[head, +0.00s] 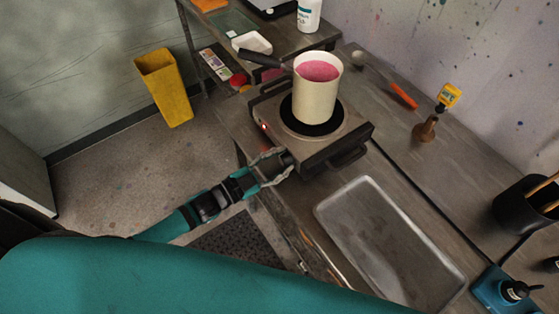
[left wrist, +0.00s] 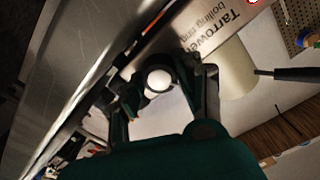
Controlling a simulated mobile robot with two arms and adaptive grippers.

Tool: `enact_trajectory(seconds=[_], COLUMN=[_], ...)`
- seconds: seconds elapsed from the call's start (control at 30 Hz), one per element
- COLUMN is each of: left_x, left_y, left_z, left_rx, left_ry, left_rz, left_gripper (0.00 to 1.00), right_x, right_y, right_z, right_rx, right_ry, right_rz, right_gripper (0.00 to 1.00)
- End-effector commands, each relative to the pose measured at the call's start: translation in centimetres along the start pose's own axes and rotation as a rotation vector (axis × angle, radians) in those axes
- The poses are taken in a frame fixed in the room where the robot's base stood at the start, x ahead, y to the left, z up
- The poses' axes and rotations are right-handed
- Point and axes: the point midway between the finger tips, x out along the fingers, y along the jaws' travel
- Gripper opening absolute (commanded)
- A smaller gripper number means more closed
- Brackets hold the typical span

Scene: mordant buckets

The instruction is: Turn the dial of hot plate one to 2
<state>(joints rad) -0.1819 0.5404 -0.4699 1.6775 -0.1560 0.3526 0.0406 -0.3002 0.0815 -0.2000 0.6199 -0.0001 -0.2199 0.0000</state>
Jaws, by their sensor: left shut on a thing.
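The hot plate (head: 330,140) stands on the bench with a cream pot (head: 314,98) of pink liquid on its dark ring (head: 290,115). A red light (head: 263,126) glows on its front, also in the left wrist view (left wrist: 253,2). My left gripper (head: 277,163) is at the front's near corner, shut on the dark dial (head: 287,158). In the left wrist view, the fingers (left wrist: 160,85) sit either side of the dial, whose round end looks white (left wrist: 158,80). A printed label (left wrist: 200,40) is beside it. I cannot read the dial setting. My right gripper is out of view.
A metal tray (head: 390,245) lies on the bench near the hot plate. A yellow bin (head: 163,88) stands on the floor. A yellow-headed tool (head: 448,96) and a black container (head: 522,207) are at right.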

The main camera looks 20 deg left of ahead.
Motion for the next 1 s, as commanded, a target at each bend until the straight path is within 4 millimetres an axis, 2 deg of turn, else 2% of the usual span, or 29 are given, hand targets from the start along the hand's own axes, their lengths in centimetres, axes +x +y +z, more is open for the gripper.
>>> enact_trajectory(seconds=[0.4, 0.9, 0.93, 1.0], left_x=[-0.04, -0.05, -0.05, -0.05], left_y=[0.11, 0.1, 0.1, 0.1], left_z=[0.09, 0.1, 0.1, 0.1], left_rx=[0.166, 0.183, 0.183, 0.183], left_ry=[-0.003, -0.003, -0.003, -0.003], left_rz=[0.001, 0.001, 0.001, 0.001], left_gripper=[0.03, 0.03, 0.36, 0.45], right_x=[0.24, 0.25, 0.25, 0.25], right_y=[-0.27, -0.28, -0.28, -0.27], right_z=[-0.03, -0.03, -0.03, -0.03], right_rx=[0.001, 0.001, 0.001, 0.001], right_ry=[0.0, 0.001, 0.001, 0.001], right_rz=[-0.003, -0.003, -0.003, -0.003], right_gripper=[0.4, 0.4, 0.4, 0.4])
